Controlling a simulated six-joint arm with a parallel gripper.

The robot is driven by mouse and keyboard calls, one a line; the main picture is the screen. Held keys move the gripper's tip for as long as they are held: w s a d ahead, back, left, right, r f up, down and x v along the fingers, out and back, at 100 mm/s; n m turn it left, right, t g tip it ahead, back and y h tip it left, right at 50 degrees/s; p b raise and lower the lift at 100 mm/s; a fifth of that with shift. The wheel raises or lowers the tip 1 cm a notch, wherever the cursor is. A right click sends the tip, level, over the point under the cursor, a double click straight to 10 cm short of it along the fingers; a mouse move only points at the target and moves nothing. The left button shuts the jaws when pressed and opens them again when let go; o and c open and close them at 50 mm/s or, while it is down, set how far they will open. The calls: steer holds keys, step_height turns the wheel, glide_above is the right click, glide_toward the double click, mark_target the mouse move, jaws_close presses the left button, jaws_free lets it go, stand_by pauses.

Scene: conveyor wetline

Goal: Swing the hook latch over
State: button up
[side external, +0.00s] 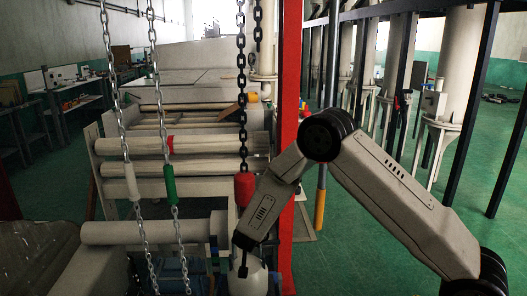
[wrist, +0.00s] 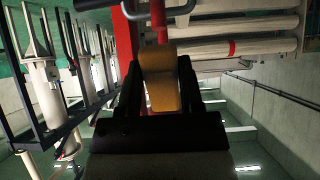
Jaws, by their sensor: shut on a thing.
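In the wrist view my gripper (wrist: 159,62) has its dark jaws on both sides of a rounded yellow-brown piece (wrist: 160,88) and is shut on it. A red bar (wrist: 158,30) and a curved grey metal bar (wrist: 175,11) show just beyond this piece. I cannot tell which of these parts belongs to the hook latch, or how far over it is. In the side external view my gripper (side external: 242,266) points down in front of a white rounded body (side external: 249,279), left of the red post. The held piece cannot be made out there.
A dark chain with a red cylinder (side external: 244,187) hangs close to my wrist. Two lighter chains carry a white sleeve (side external: 131,182) and a green sleeve (side external: 170,190). A red post (side external: 290,90) stands beside my arm, with pale rollers (side external: 190,166) behind. Green floor (side external: 350,245) is open at right.

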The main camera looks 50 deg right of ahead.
steer(key=shift+d+r, duration=0.1)
steer(key=o, duration=0.9)
steer(key=shift+v, duration=3.55)
steer(key=shift+w, duration=0.1)
